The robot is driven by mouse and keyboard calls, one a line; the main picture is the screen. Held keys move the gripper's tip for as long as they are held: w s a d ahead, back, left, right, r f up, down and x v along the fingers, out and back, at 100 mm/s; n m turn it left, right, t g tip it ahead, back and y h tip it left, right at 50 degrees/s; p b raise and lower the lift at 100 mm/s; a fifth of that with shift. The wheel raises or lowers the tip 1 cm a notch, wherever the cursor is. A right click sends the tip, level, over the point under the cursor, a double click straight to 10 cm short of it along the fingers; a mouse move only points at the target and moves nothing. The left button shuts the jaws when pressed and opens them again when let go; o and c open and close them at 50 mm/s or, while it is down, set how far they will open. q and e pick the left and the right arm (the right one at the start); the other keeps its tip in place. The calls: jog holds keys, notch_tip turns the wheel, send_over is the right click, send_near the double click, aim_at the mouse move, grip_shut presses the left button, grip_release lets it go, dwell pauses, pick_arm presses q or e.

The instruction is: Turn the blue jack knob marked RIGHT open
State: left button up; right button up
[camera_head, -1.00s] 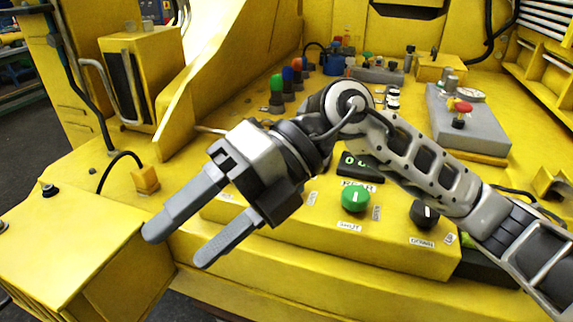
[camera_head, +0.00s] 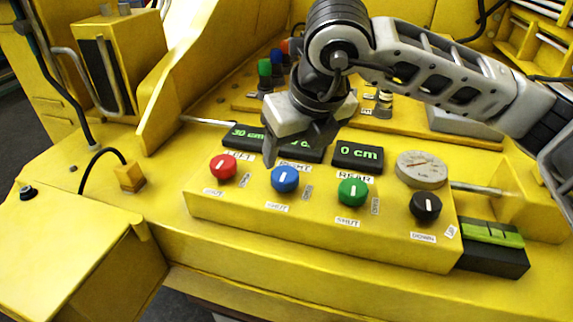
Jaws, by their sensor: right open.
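The blue knob (camera_head: 285,179) sits on the front yellow panel (camera_head: 320,236), between a red knob and a green knob. Its white pointer line stands about upright. A SHUT label lies below it, and a partly covered label lies above it. My right gripper (camera_head: 290,150) is open and empty, with its fingers pointing down just above and behind the blue knob. One fingertip shows close to the knob's upper left; whether it touches cannot be told. The gripper covers part of the displays behind. My left gripper is not in view.
The red knob (camera_head: 223,166), green knob (camera_head: 353,192) and black knob (camera_head: 426,206) share the panel. Behind them are a display reading 0 cm (camera_head: 357,156) and a round gauge (camera_head: 421,169). Several coloured buttons stand farther back. The panel's front is clear.

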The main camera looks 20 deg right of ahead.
aim_at(285, 174)
jog(key=p+x, duration=0.1)
jog(key=x, duration=0.6)
jog(key=shift+f, duration=0.2)
jog(key=c, duration=1)
